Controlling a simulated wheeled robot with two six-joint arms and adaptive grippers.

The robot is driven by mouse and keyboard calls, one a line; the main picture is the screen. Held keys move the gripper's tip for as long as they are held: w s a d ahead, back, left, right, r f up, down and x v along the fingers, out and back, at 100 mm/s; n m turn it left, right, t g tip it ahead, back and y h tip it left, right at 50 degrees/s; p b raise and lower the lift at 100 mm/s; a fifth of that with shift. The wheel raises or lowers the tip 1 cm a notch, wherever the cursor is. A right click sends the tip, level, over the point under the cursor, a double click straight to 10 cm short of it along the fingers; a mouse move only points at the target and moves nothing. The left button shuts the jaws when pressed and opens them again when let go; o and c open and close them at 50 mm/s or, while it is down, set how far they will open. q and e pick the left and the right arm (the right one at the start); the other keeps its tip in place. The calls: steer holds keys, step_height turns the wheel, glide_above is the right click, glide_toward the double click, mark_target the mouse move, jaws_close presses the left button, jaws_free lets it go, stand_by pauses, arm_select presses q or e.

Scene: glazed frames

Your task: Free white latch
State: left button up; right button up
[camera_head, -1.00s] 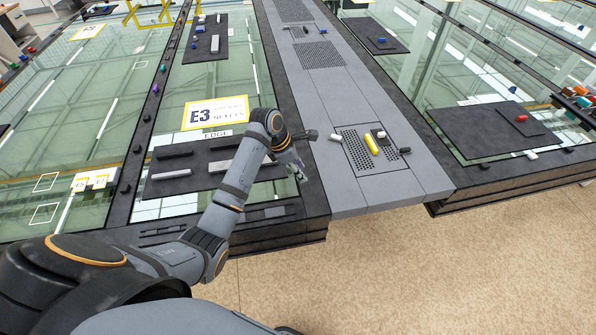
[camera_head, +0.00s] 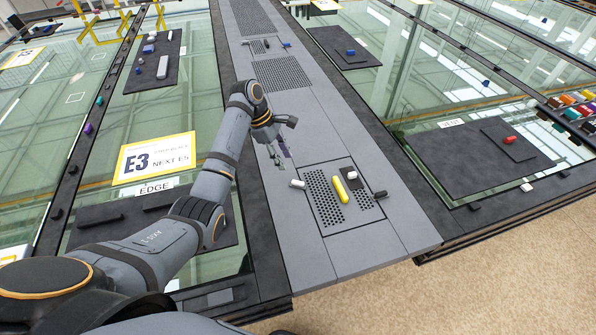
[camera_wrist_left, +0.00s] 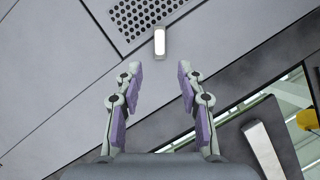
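The white latch (camera_head: 298,184) is a small white rounded piece at the left edge of the perforated plate (camera_head: 322,200) on the grey walkway. It also shows in the left wrist view (camera_wrist_left: 160,42), upright in the picture, beyond and between the fingertips. My left gripper (camera_head: 276,160) is above the walkway, a little up and left of the white latch. In the left wrist view my left gripper (camera_wrist_left: 160,80) is open, its purple finger pads apart with nothing between them. The latch is not touched by the fingers. My right gripper is not in view.
A yellow bar (camera_head: 340,189) lies beside the latch on the perforated plate, with a dark piece (camera_head: 379,194) to its right. Glass panels lie on both sides of the walkway. A sign marked E3 (camera_head: 155,158) lies at left. The walkway's front end is bare.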

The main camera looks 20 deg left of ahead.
mark_target(297, 182)
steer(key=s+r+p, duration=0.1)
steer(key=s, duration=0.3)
arm_select(q)
steer(key=x, duration=0.3)
steer(key=s+x, duration=0.1)
steer(key=shift+d+f, duration=0.3)
steer(key=f, duration=0.1)
steer(key=w+d+f, duration=0.1)
steer(key=f, duration=0.1)
steer(key=f+p, duration=0.1)
steer(key=shift+w+d+f, duration=0.2)
steer(key=shift+w+f, duration=0.05)
steer(key=shift+s+d+f, duration=0.1)
steer(key=shift+s+f, duration=0.05)
steer(key=shift+f, duration=0.05)
steer(key=shift+s, duration=0.15)
steer(key=shift+c, duration=0.6)
steer(key=shift+f, duration=0.1)
steer(key=c, duration=0.5)
jaws_close()
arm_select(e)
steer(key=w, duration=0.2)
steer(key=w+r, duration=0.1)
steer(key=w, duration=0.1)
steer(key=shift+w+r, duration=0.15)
